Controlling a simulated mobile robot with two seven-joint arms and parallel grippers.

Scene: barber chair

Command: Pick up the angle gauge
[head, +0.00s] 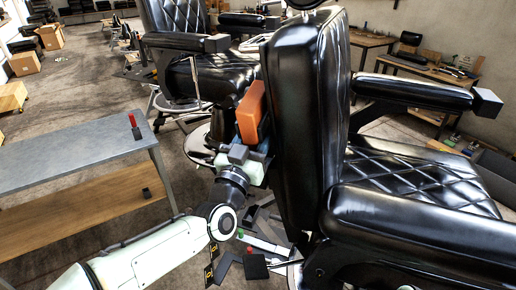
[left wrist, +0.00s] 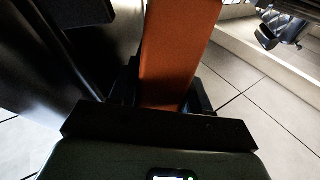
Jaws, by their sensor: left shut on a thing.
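An orange, block-shaped thing (head: 251,112), which looks like the angle gauge, is held upright and slightly tilted beside the back of the black barber chair. My left gripper (head: 243,143) is shut on its lower end. In the left wrist view, the orange gauge (left wrist: 177,55) rises from between the dark fingers of my left gripper (left wrist: 165,105). Its lower end is hidden by the gripper. No markings or display on it can be made out. My right gripper is not in view.
The near barber chair's backrest (head: 306,120) stands just right of the gauge. Another black chair (head: 190,75) is behind. A grey-topped table (head: 70,155) at left carries a small red and black item (head: 134,126). Open floor (head: 85,85) lies beyond the table.

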